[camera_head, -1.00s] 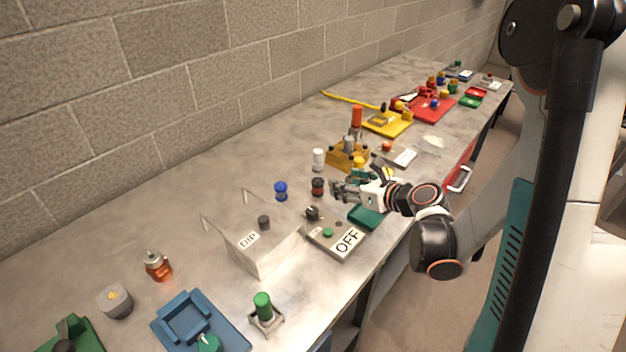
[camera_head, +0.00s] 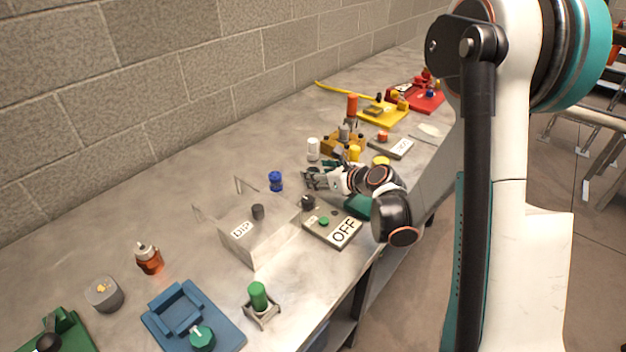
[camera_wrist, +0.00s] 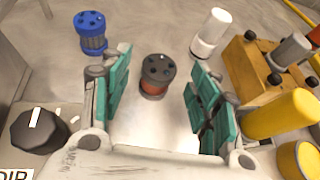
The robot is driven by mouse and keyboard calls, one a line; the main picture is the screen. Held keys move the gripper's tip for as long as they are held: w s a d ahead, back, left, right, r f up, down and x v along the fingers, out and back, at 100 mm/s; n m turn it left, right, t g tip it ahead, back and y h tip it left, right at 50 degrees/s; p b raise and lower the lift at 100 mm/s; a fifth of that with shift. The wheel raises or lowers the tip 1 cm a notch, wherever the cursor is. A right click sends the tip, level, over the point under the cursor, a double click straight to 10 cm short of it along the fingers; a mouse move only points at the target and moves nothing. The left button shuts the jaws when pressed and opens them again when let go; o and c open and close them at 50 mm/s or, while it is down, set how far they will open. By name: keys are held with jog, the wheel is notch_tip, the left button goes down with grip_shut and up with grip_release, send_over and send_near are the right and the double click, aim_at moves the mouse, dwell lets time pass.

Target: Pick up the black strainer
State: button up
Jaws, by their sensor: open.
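The black strainer (camera_wrist: 157,72) stands upright on the bench in the wrist view. It is a small cylinder with a dark, holed cap and a reddish band lower down. My gripper (camera_wrist: 155,95) is open, its two teal-padded fingers to the left and right of the strainer, which shows between and slightly beyond them, apart from both pads.
A blue strainer (camera_wrist: 91,32) stands at the upper left and a white cylinder (camera_wrist: 211,34) at the upper right. A yellow fixture (camera_wrist: 255,75) is to the right.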

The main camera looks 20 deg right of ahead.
aim_at(313, 170)
jog(key=b+x, duration=0.1)
jog(key=x, duration=0.2)
jog(key=shift+w+a, duration=0.1)
jog(key=shift+a, duration=0.05)
jog(key=c, duration=1.2)
jog(key=shift+r, duration=0.1)
